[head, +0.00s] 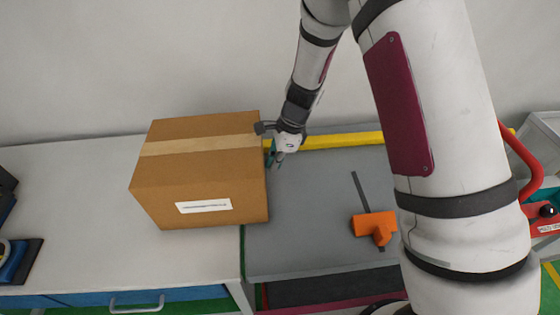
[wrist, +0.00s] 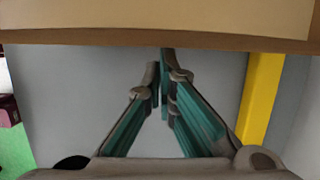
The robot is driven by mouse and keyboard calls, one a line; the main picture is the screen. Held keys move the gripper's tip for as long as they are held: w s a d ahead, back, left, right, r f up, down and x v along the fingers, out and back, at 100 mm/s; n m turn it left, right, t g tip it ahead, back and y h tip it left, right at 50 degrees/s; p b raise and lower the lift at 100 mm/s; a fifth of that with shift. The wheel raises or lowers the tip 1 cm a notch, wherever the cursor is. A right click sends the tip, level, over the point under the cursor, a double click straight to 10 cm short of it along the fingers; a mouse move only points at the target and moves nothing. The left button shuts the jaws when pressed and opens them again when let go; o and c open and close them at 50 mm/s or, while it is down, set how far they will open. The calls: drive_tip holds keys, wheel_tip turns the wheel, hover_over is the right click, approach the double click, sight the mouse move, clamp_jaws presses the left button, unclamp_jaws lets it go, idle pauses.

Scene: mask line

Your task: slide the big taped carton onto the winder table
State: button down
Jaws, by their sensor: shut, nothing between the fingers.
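The big taped carton (head: 200,185) sits upright across the seam between two tables in the head view. Most of it is on the white table (head: 80,190), and its right edge reaches over the grey table (head: 310,230). I cannot tell which of them is the winder table. My gripper (head: 276,160) is at the carton's right side, close to its face. In the wrist view the carton (wrist: 160,18) fills the top, and my gripper (wrist: 164,60) is shut and empty, its fingertips at the carton's lower edge. I cannot tell whether they touch.
An orange tool (head: 375,227) with a dark bar lies on the grey table. A yellow strip (head: 335,140) runs along that table's back edge, by the wall. Dark equipment (head: 20,250) stands at the far left. The white table's middle is clear.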

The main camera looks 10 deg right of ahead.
drive_tip(key=a, duration=1)
drive_tip(key=shift+s+a, duration=0.15)
drive_tip(key=shift+a, duration=0.15)
